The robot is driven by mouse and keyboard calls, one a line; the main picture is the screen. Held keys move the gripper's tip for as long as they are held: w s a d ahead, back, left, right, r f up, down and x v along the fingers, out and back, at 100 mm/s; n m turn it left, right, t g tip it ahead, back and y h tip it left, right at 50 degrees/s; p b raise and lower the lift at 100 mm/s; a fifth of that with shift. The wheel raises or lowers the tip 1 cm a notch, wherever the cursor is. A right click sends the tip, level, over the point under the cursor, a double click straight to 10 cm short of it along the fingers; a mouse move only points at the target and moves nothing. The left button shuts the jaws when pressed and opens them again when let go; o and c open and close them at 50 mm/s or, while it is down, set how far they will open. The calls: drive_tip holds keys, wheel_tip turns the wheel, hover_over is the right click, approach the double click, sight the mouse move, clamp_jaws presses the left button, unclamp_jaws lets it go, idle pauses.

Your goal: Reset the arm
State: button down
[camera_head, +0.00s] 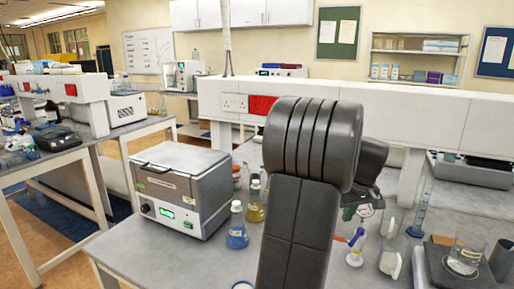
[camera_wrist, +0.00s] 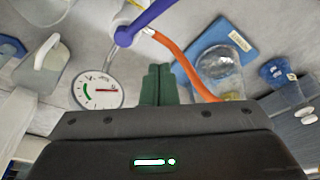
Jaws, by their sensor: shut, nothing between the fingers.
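My arm, dark grey and ribbed, rises in the middle of the head view and hides part of the bench behind it. My gripper (camera_wrist: 157,85) shows in the wrist view as two green fingers pressed together, shut and empty. It points over the bench top among glassware. In the head view a small green part of the gripper (camera_head: 349,212) shows just right of my arm. In the wrist view a round dial gauge (camera_wrist: 97,90) lies left of the fingers, and an orange tube (camera_wrist: 185,65) with a purple piece (camera_wrist: 145,25) passes beside and beyond them.
A white-grey heating box (camera_head: 180,190) stands left on the bench (camera_head: 150,258). Blue (camera_head: 237,232) and yellow (camera_head: 255,203) flasks stand between it and my arm. A tall blue cylinder (camera_head: 420,212) and a beaker (camera_head: 464,258) stand at right. A white bench riser (camera_head: 350,108) runs behind.

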drive_tip(key=s+d+r+n+y, duration=0.15)
drive_tip(key=s+r+n, duration=0.25)
drive_tip(key=r+n, duration=0.5)
drive_tip(key=w+f+m+h, duration=0.1)
drive_tip(key=f+m, duration=0.2)
drive_tip(key=m, duration=0.1)
drive_tip(key=w+a+f+m+h, duration=0.1)
drive_tip(key=w+f+m, duration=0.1)
drive_tip(key=f+m, duration=0.1)
drive_tip(key=w+f+m+h, duration=0.1)
drive_tip(key=w+f+m, duration=0.1)
drive_tip(key=f+m, duration=0.2)
drive_tip(key=shift+w+a+f+m+b, duration=0.15)
drive_tip(key=shift+m+b, duration=0.2)
drive_tip(key=shift+m, duration=0.75)
drive_tip(key=w+d+r+m+h, duration=0.1)
drive_tip(key=w+r+m, duration=0.1)
drive_tip(key=w+m, duration=0.2)
drive_tip(key=b+v, duration=0.1)
drive_tip(key=v, duration=0.6)
drive_tip(key=shift+s+r+t, duration=0.3)
drive_tip(key=shift+s+t, duration=0.1)
drive_tip(key=shift+s, duration=0.05)
